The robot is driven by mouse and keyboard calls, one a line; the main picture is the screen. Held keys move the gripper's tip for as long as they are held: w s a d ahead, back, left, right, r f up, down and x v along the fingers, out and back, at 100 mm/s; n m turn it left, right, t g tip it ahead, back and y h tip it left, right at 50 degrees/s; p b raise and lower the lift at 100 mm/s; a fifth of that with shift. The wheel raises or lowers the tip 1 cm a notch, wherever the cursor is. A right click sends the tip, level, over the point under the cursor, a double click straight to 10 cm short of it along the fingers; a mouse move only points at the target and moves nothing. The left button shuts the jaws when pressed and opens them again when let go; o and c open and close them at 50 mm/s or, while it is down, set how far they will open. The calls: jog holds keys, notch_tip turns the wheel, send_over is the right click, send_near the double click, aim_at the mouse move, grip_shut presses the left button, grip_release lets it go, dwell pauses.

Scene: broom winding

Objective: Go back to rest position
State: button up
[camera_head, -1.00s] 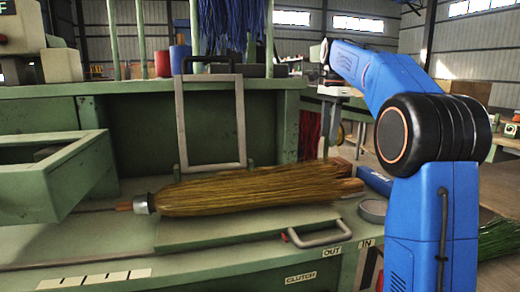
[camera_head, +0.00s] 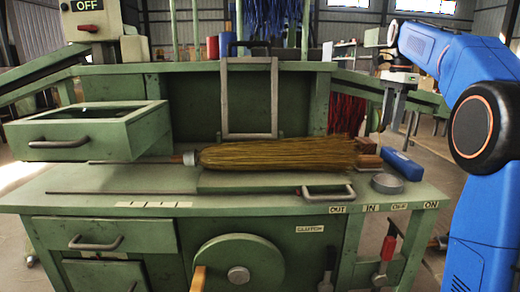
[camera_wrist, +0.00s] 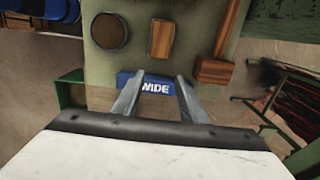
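My gripper (camera_head: 393,118) hangs from my blue arm at the right in the head view, above the right end of the bench. In the wrist view its two fingers (camera_wrist: 159,80) are spread apart with nothing held. A blue box (camera_head: 402,163) lies on the bench beneath it; it also shows in the wrist view, lettered "WIDE", beyond the fingers. A straw broom (camera_head: 275,154) lies across the green bench, its handle end in a metal collar (camera_head: 190,158) at the left.
A round grey tin (camera_head: 387,183) and wooden blocks (camera_head: 366,146) lie near the box.

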jog(key=s+a+f+n+t, duration=0.1)
jog(key=s+a+f+n, duration=0.2)
jog(key=s, duration=0.4)
jog(key=s+a+f+n+t, duration=0.1)
jog(key=s+a+f+n, duration=0.2)
jog(key=s, duration=0.5)
jog(key=s+a+f+n+t, duration=0.1)
jog(key=s+a+f+n, duration=0.25)
jog(key=s, duration=0.35)
jog(key=s+a+f+n+t, duration=0.1)
jog(key=s+f+n, duration=0.7)
jog(key=s+f, duration=1)
jog(key=shift+a+f+t, duration=0.4)
jog(key=shift+a+f, duration=0.5)
